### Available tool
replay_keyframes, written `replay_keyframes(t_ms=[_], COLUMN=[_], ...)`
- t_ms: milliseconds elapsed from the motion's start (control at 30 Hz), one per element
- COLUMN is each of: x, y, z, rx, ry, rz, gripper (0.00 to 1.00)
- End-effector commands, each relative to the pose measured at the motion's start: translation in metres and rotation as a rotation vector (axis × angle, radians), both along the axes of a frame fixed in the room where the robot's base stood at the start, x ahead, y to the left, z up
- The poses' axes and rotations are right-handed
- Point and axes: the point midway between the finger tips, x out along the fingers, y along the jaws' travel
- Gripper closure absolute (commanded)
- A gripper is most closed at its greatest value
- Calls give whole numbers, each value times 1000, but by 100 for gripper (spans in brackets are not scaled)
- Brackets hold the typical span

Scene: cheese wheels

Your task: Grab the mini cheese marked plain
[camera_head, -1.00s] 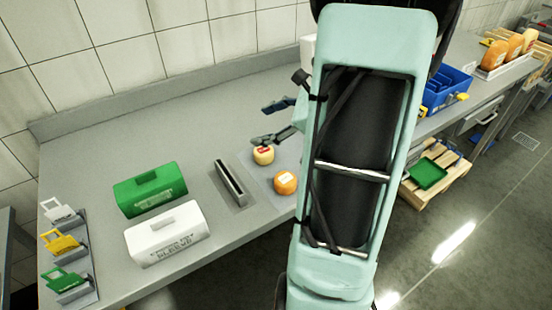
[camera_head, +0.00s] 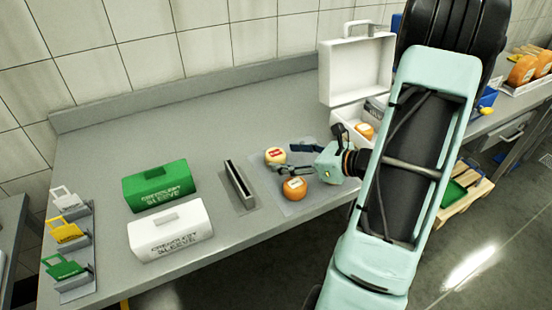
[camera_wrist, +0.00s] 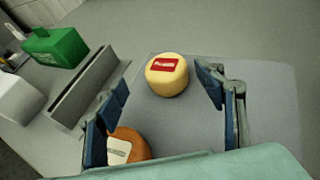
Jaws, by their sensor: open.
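Two mini cheeses sit on a grey mat (camera_head: 290,208) on the bench. The farther one is a pale yellow cheese (camera_head: 275,156) with a red label; the nearer is an orange cheese (camera_head: 294,189) with a whitish label. I cannot read either label. My gripper (camera_head: 288,158) is open, just right of the pale cheese and beyond the orange one. In the wrist view, the pale cheese (camera_wrist: 167,76) shows beyond and between the spread fingers (camera_wrist: 163,88). The orange cheese (camera_wrist: 128,146) is at lower left, partly hidden by the left finger.
A slotted grey holder (camera_head: 240,186) stands left of the mat. Green (camera_head: 158,186) and white (camera_head: 170,230) sleeve boxes stand further left. An open white case (camera_head: 345,75) stands behind my gripper, with another orange cheese (camera_head: 365,131) in it. The back of the bench is clear.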

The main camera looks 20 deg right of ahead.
Motion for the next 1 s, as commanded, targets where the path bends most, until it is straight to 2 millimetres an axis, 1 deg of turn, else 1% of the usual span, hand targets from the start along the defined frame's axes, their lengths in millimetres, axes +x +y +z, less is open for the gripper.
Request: replay_keyframes(t_ms=[133, 300, 400, 500, 700, 767, 1000], x=[10, 33, 42, 46, 47, 47, 46], y=[4, 11, 17, 18, 18, 18, 18], z=[-5, -17, -21, -23, -24, -24, -23], rx=[0, 1, 0, -2, -2, -1, -1], ry=[1, 2, 1, 1, 0, 0, 0], rz=[2, 2, 3, 0, -1, 0, 0], gripper=[36, 36, 36, 36, 36, 42, 68])
